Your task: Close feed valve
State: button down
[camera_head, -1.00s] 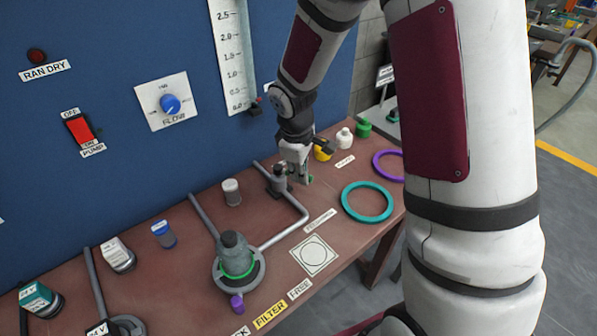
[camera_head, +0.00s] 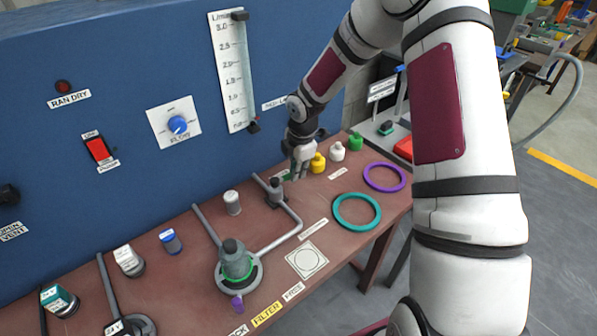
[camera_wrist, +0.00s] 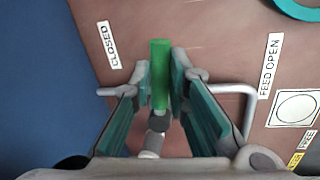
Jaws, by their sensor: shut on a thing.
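The feed valve (camera_head: 275,188) is a grey body on a grey pipe on the brown bench. Its green lever handle (camera_wrist: 160,75) shows in the wrist view between my fingers. My gripper (camera_head: 298,172), also in the wrist view (camera_wrist: 162,78), is shut on this handle, just right of the valve body. The CLOSED label (camera_wrist: 109,44) lies left of the handle in the wrist view. The FEED OPEN label (camera_wrist: 270,66) lies to its right. The handle points between the two labels. In the head view my fingers hide most of the handle.
A filter housing (camera_head: 237,262) stands front left on the same pipe. A teal ring (camera_head: 357,196) and a purple ring (camera_head: 399,179) lie to the right. Yellow (camera_head: 318,163), white (camera_head: 338,151) and green (camera_head: 356,141) bottles stand behind. The blue panel (camera_head: 110,200) rises close behind.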

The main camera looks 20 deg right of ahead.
jog(key=shift+w+a+n, duration=0.1)
jog(key=shift+w+n, duration=0.5)
jog(key=shift+n, duration=0.4)
jog(key=c, duration=1.6)
grip_release()
jog(key=shift+o, duration=0.2)
notch_tip(320, 180, up, 12)
jog(key=s, duration=0.2)
jog(key=shift+d, duration=0.35)
jog(key=shift+s, duration=0.15)
